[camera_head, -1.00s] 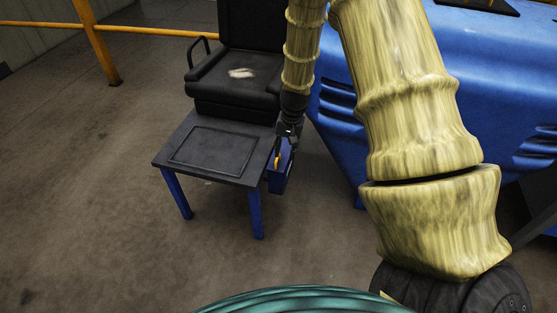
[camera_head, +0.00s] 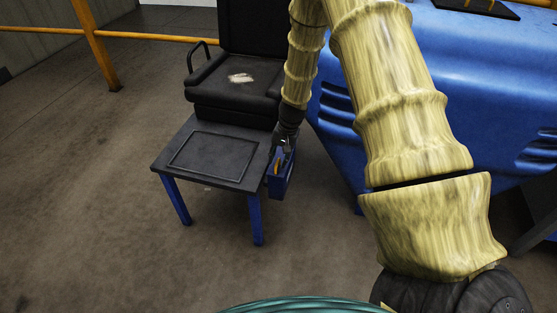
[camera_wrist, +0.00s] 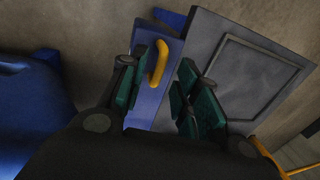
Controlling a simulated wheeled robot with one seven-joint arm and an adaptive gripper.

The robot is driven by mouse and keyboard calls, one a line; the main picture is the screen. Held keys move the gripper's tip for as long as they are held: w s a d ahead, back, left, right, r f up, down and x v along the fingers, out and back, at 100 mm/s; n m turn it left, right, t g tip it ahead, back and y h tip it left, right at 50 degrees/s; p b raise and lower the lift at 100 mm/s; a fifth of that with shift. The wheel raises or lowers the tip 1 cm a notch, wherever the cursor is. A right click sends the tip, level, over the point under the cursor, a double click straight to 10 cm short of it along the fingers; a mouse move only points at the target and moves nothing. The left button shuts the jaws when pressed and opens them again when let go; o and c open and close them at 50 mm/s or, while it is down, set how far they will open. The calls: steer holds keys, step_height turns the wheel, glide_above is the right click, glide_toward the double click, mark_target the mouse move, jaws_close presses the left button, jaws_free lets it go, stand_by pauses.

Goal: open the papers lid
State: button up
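A blue box or drawer front (camera_head: 283,181) with a yellow handle (camera_head: 277,168) is at the right side of a small dark-topped table (camera_head: 240,181). In the wrist view the blue face (camera_wrist: 146,99) and its upright, curved yellow handle (camera_wrist: 158,63) lie just beyond my fingertips. My gripper (camera_head: 283,146) is above and close to the handle. In the wrist view my gripper (camera_wrist: 157,92) is open, with its green finger pads either side of the blue face and nothing between them. I cannot tell whether it touches the box. No label shows which part is the papers lid.
A black seat (camera_head: 235,85) stands behind the table. A large blue machine body (camera_head: 470,80) is to the right, close to my arm. A yellow rail (camera_head: 95,45) is at the back left. The floor (camera_head: 90,200) left and front is clear.

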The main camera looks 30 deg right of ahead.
steer(key=shift+w+a+f, duration=0.1)
steer(key=shift+f, duration=0.6)
jaws_close()
steer(key=shift+r, duration=0.15)
